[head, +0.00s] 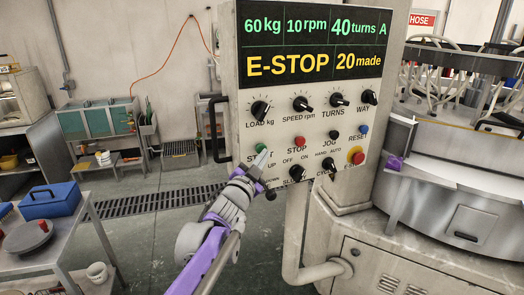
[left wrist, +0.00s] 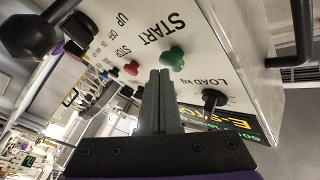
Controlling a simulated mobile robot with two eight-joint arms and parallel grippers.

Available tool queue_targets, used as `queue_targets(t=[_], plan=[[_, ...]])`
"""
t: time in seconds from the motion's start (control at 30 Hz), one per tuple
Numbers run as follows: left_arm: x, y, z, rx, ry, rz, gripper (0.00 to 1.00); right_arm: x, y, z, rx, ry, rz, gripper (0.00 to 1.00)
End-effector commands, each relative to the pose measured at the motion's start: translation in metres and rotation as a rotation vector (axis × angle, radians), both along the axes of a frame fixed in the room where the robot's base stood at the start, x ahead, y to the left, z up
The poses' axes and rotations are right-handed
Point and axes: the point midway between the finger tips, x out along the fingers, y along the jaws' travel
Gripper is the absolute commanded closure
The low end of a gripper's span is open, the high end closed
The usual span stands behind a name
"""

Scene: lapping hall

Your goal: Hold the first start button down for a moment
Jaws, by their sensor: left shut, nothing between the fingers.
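The green START button (head: 261,148) is at the left of the white control panel (head: 236,120). It also shows in the left wrist view (left wrist: 174,59) as a round green knob beside the word START. My left gripper (head: 263,158) is shut and empty, its fingertips just below the button in the head view. In the left wrist view its closed fingers (left wrist: 158,78) point at the panel right beside the button. I cannot tell whether they touch it. My right gripper is not in view.
The display (head: 315,45) reads E-STOP and 20 made. A red STOP button (head: 297,142), a blue RESET button (head: 363,130), a red emergency stop (head: 356,156) and several black knobs share the panel. A table with a blue box (head: 51,200) stands at left.

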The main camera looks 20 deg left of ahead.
Motion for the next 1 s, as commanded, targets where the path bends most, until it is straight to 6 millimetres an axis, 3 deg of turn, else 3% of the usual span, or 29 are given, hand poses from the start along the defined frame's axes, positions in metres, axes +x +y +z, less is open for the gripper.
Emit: queue_targets(t=[1.0], plan=[[0.0074,0.0067,0.0001,-0.001,0.000,0.001,1.00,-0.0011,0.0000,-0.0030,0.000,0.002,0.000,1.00]])
